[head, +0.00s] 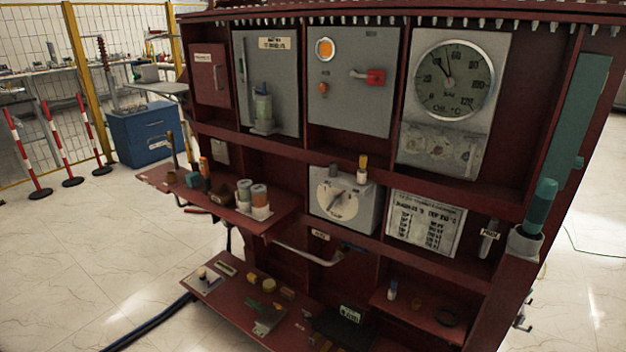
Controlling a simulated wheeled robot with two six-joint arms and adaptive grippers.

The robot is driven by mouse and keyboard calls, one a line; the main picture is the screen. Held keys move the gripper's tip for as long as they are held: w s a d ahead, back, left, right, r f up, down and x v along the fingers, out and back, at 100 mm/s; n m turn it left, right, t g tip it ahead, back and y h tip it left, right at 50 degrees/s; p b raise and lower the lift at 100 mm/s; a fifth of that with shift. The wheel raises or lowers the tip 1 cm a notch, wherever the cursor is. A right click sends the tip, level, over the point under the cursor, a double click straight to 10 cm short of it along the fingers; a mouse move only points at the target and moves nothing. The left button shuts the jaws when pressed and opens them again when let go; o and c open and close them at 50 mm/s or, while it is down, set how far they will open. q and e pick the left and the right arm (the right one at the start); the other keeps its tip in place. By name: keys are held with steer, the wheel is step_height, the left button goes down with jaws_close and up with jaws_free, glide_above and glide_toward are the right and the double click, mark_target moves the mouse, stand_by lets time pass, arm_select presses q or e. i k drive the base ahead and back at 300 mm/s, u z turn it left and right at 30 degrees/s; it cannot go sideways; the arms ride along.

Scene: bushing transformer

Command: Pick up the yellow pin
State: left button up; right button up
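A small pin with a yellow upper part (363,162) stands upright on top of the grey dial box (343,202) on the cabinet's middle level. Its lower part looks pale. A dark cylinder stands to its left on the same box. Neither of my grippers shows in the head view.
The dark red cabinet (288,149) fills the middle, with a round gauge (455,79) at upper right. A shelf (281,223) juts out at left, carrying cylinders and small parts. A lower shelf (224,303) holds loose pieces. Striped posts and yellow fencing stand at left.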

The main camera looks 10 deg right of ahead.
mark_target(363, 158)
steer(key=u, duration=0.8)
steer(key=i, duration=1.55)
steer(key=z, duration=0.95)
steer(key=i, duration=0.6)
steer(key=z, duration=0.7)
